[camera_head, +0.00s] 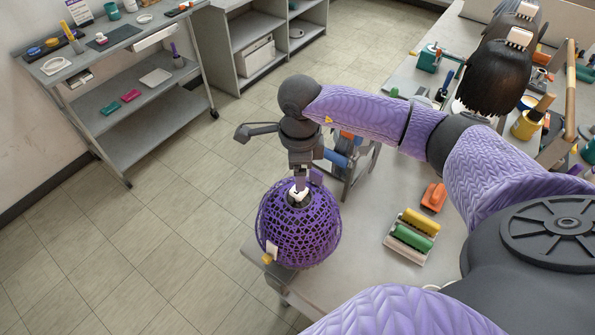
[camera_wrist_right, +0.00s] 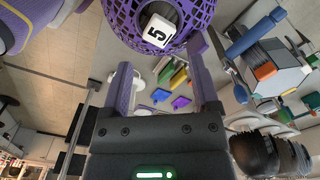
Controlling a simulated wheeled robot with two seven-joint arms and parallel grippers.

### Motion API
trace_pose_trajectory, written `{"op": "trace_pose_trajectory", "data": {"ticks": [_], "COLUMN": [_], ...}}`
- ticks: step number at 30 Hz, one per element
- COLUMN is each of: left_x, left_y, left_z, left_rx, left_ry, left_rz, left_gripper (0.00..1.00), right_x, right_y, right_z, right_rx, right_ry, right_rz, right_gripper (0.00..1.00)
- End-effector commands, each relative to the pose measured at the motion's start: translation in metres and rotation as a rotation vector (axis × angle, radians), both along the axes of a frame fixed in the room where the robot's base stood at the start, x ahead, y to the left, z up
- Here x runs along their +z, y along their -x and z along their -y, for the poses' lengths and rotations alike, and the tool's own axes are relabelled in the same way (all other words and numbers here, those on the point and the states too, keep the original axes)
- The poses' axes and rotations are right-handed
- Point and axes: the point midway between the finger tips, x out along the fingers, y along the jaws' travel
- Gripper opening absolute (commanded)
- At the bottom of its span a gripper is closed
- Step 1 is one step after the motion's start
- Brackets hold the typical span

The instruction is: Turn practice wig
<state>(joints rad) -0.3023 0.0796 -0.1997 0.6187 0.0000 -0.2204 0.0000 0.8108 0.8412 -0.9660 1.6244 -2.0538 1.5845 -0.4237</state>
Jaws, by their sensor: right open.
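A practice wig with black hair (camera_head: 495,78) stands at the upper right of the head view, a white tag on its top. Another dark wig (camera_head: 513,25) stands behind it, also tagged. Dark hair (camera_wrist_right: 268,155) shows at the lower right of the wrist view. My right gripper (camera_head: 302,182) points down just above a purple mesh ball (camera_head: 325,232), far to the left of the wigs. In the wrist view my right gripper (camera_wrist_right: 161,55) is open, with the ball (camera_wrist_right: 115,15) and its white tag marked 5 (camera_wrist_right: 160,30) beyond its fingertips. Contact cannot be told. My left gripper is out of view.
The ball is at the grey table's corner (camera_head: 330,288). An orange tool (camera_head: 433,197) and a tray with yellow and green rollers (camera_head: 411,238) lie right of it. A yellow cup (camera_head: 525,126) stands near the wigs. A grey cart (camera_head: 140,85) stands across open floor.

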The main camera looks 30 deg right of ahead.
Motion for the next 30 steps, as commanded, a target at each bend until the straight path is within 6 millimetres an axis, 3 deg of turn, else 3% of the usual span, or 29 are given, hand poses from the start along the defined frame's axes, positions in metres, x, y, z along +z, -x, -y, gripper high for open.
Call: {"op": "trace_pose_trajectory", "data": {"ticks": [1,12,28,30], "left_x": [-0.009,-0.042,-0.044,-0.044], "left_y": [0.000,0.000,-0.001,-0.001], "left_z": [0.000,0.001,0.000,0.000], "left_rx": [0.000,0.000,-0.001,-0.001], "left_ry": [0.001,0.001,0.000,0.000], "left_rz": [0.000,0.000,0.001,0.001], "left_gripper": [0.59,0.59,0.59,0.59], "right_x": [-0.011,-0.055,-0.057,-0.057], "right_y": [0.000,0.000,0.000,0.000], "right_z": [0.000,-0.001,-0.001,-0.001], "right_rx": [0.000,-0.001,-0.001,-0.001], "right_ry": [-0.001,-0.004,-0.004,-0.004], "right_rz": [-0.002,0.000,0.001,0.001], "right_gripper": [0.78,0.78,0.78,0.65]}}
